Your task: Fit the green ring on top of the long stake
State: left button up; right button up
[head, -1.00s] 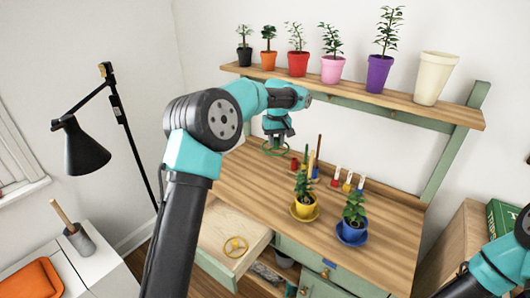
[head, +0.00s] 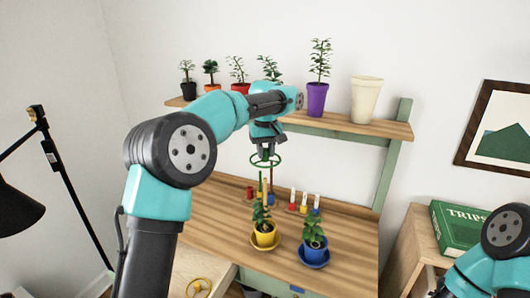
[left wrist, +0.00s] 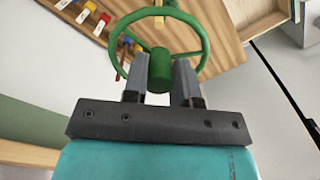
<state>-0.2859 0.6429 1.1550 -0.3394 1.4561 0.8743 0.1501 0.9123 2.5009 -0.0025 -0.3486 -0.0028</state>
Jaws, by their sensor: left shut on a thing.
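My left gripper (head: 265,156) is shut on the green ring (head: 279,160) and holds it level in the air above the table. In the left wrist view the ring (left wrist: 206,45) is a spoked wheel, and the fingers (left wrist: 160,82) pinch its central hub. My right gripper is outside the picture.
A yellow-potted plant (head: 265,236) and a blue-potted plant (head: 313,240) stand on the wooden table (head: 348,250). Several labelled pegs stand behind. A shelf (head: 390,128) with several pots hangs above.

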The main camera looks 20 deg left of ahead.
aim_at(266, 179)
pick_arm(q)
jog(key=shift+f, duration=0.2)
jog(key=shift+f, duration=3.15)
jog(key=shift+f, duration=1.5)
jog(key=o, duration=1)
jog(key=shift+c, duration=0.2)
notch_tip(266, 179, up, 17)
jog(key=shift+r, duration=0.2)
dwell(0.7)
